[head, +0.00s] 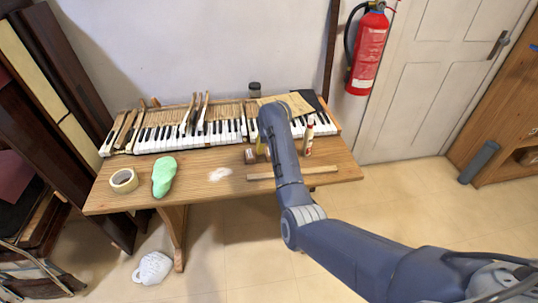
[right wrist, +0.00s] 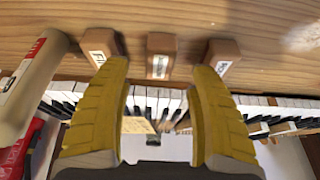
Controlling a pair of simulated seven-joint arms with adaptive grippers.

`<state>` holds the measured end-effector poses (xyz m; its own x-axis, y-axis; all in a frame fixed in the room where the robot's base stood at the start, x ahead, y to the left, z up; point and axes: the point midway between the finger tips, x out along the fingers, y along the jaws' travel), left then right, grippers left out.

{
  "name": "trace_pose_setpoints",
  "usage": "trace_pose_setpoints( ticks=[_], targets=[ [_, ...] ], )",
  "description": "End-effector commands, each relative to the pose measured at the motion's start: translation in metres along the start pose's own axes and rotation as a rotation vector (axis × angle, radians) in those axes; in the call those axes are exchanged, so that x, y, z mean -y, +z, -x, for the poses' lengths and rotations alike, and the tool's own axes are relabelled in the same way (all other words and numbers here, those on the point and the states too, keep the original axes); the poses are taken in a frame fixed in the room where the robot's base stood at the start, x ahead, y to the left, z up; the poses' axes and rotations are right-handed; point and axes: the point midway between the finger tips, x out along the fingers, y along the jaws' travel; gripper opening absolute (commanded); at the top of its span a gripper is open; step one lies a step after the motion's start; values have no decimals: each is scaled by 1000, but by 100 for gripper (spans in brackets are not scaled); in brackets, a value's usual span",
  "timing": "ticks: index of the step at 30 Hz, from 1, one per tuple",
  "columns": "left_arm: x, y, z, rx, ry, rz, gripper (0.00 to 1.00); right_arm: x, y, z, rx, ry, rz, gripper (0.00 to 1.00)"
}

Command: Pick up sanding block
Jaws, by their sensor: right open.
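Three small brown sanding blocks with white labels stand in a row on the wooden table in the right wrist view: one at left (right wrist: 102,44), one in the middle (right wrist: 161,45), one at right (right wrist: 222,52). The labels are too small to read fully. My right gripper (right wrist: 160,72) is open and empty, its yellow fingers pointing toward the row. The middle block appears between the fingertips, with no visible contact. In the head view one block (head: 250,156) shows left of my right gripper; my arm hides the others. My left gripper is not in view.
A bottle (head: 308,138) stands close to the blocks; it fills the left of the right wrist view (right wrist: 30,85). A wooden strip (head: 318,170) lies near the table's front edge. Piano keys (head: 180,135) line the back. Tape (head: 124,180) and a green cloth (head: 164,175) lie left.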

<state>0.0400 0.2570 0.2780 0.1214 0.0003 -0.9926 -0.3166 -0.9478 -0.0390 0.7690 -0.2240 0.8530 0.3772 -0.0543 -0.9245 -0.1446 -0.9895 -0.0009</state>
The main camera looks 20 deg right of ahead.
Motion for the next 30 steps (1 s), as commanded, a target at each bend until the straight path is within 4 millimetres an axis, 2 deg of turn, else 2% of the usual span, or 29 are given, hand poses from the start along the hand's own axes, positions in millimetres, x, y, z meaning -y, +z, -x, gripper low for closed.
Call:
trace_pose_setpoints(
  ticks=[15, 26, 30],
  targets=[
    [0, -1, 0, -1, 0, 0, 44, 0, -1, -48, -1, 1, 1, 61],
    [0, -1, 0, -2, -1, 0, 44, 0, 0, -52, -1, 1, 1, 63],
    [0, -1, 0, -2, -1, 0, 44, 0, 0, -52, -1, 1, 1, 47]
  ],
)
